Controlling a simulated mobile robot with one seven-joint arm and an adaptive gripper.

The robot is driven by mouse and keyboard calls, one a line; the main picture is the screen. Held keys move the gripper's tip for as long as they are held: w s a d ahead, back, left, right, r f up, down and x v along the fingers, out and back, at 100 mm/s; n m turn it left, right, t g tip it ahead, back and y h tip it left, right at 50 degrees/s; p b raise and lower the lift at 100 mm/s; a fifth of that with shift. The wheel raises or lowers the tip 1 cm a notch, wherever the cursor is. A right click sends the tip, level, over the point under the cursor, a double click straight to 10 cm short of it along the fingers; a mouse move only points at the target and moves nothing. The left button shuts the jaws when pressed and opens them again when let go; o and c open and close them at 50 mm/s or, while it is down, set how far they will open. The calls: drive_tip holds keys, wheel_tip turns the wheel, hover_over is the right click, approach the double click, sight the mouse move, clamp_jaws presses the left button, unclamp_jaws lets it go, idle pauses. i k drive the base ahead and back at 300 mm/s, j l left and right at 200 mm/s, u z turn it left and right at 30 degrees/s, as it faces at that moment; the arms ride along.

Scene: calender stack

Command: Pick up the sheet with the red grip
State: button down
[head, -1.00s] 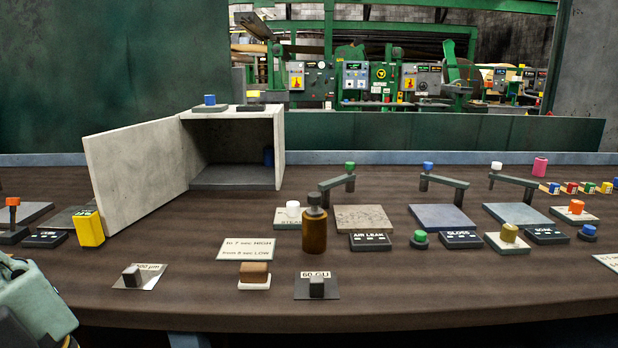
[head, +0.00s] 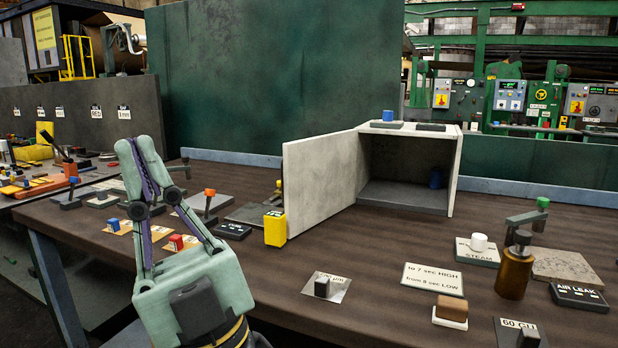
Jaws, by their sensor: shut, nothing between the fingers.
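The sheet with the red grip (head: 176,241) lies on the left part of the bench in the head view. It is a small tan sheet with a red block standing on it, and my gripper partly covers it. My gripper (head: 137,146) is raised in front of the bench's left part, fingers pointing up in the picture. Its fingertips are together and hold nothing. The red grip shows between the gripper's finger linkages, apparently behind them.
A similar sheet with a blue grip (head: 113,225) lies left of it. A yellow block (head: 274,227) stands by the open door (head: 318,185) of a grey box. A second bench with tools stands far left.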

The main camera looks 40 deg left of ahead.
sight(178, 243)
drive_tip(key=j, duration=0.45)
drive_tip(key=k+j+z, duration=0.1)
drive_tip(key=j, duration=0.35)
drive_tip(key=k+j+z, duration=0.1)
drive_tip(key=j, duration=0.35)
drive_tip(key=k+j, duration=0.15)
drive_tip(key=j, duration=0.3)
drive_tip(key=k+j+z, duration=0.1)
drive_tip(key=j, duration=0.35)
drive_tip(key=k+j, duration=0.1)
drive_tip(key=j, duration=0.35)
drive_tip(key=k+j+z, duration=0.1)
drive_tip(key=j, duration=0.35)
drive_tip(key=k+j+z, duration=0.1)
drive_tip(key=j, duration=0.3)
drive_tip(key=k+j+u, duration=0.2)
drive_tip(key=k, duration=0.15)
drive_tip(key=k+j+u, duration=0.15)
drive_tip(key=k, duration=0.2)
drive_tip(key=i+j, duration=0.35)
drive_tip(key=i, duration=0.1)
